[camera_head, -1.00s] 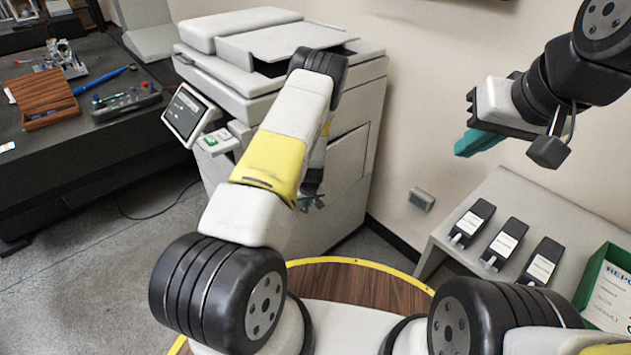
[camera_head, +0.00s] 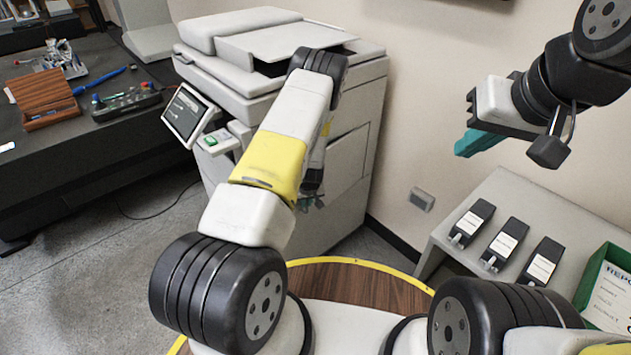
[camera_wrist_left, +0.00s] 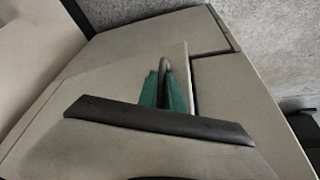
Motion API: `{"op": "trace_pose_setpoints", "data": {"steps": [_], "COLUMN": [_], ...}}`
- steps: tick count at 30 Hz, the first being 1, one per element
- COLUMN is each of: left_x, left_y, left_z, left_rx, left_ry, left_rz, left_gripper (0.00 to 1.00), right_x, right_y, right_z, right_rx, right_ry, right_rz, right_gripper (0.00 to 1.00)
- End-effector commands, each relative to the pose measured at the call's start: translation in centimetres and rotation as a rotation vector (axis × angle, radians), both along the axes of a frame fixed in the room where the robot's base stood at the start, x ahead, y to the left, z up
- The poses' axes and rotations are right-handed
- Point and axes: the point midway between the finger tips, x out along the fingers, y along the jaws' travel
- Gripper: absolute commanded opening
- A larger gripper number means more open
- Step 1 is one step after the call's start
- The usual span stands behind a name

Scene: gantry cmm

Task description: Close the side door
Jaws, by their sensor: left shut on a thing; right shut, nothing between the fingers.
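The copier (camera_head: 300,225) stands at the back middle with its side toward me. Its side door (camera_head: 347,158) is a pale panel on that side, partly hidden behind my left arm. In the left wrist view the side door (camera_wrist_left: 120,85) has a narrow light gap along one edge; how far it stands open is hard to tell. My left gripper (camera_head: 312,203) is low at the copier's side, mostly hidden by my arm. In the wrist view its green fingers (camera_wrist_left: 164,90) are shut on a small grey handle (camera_wrist_left: 163,66). My right gripper (camera_head: 468,148) is shut and empty, raised before the wall.
A dark table (camera_head: 70,135) with a wooden box (camera_head: 48,100) and tools stands at the left. A light bench (camera_head: 560,205) with several black labelled devices and a green box (camera_head: 605,285) is at the right.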

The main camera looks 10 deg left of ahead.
Motion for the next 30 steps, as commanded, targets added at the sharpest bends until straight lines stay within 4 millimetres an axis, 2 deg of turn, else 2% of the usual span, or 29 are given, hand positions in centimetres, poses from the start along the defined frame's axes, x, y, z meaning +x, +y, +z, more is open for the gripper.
{"op": "trace_pose_setpoints", "data": {"steps": [7, 15, 25, 26, 27, 30], "left_x": [0.2, 2.4, 2.7, 2.7, 2.7, 2.7], "left_y": [0.4, 4.0, 4.6, 4.6, 4.6, 4.6], "left_z": [0.0, 0.0, 0.1, 0.2, 0.2, 0.2], "left_rx": [0.0, -0.002, 0.002, 0.003, 0.003, 0.003], "left_ry": [0.0, -0.003, -0.008, -0.008, -0.008, -0.008], "left_rz": [0.001, 0.001, 0.003, 0.003, 0.003, 0.003], "left_gripper": [0.0, 0.0, 0.0, 0.16, 0.19, 0.19], "right_x": [0.0, 0.0, 0.0, 0.0, 0.0, 0.0], "right_y": [0.0, 0.0, 0.0, 0.0, 0.0, 0.0], "right_z": [0.0, 0.0, 0.0, 0.0, 0.0, 0.0], "right_rx": [0.0, 0.0, 0.0, 0.0, 0.0, 0.0], "right_ry": [0.0, 0.0, 0.0, 0.0, 0.0, 0.0], "right_rz": [0.0, 0.0, 0.0, 0.0, 0.0, 0.0], "right_gripper": [0.0, 0.0, 0.0, 0.0, 0.0, 0.0]}}
